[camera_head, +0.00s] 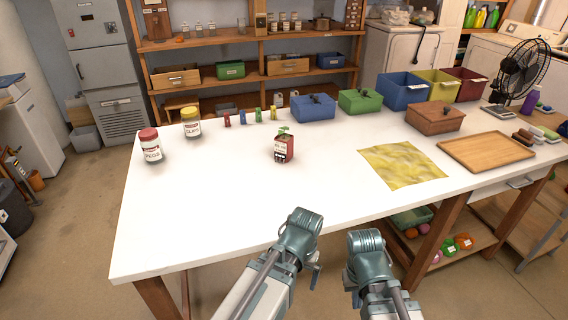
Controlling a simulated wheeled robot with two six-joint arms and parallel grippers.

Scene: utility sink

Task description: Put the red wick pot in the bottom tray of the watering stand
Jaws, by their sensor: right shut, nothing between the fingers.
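The red wick pot (284,148) stands upright on the white table in the head view, with a small green sprout on top and a pale label on its front. No watering stand with a bottom tray can be made out in this view. My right gripper (350,281) is at the table's front edge, low and right of the pot, well apart from it; it is shut and empty. My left gripper (316,270) is beside it to the left, also apart from the pot. Its fingers are too small and hidden to read.
A red-lidded jar (150,146) and a yellow-lidded jar (191,123) stand at left. Small colored pegs and blue (313,108) and green (360,101) boxes line the back. A yellow cloth (403,164) and a wooden tray (486,153) lie at right. The table's front left is clear.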

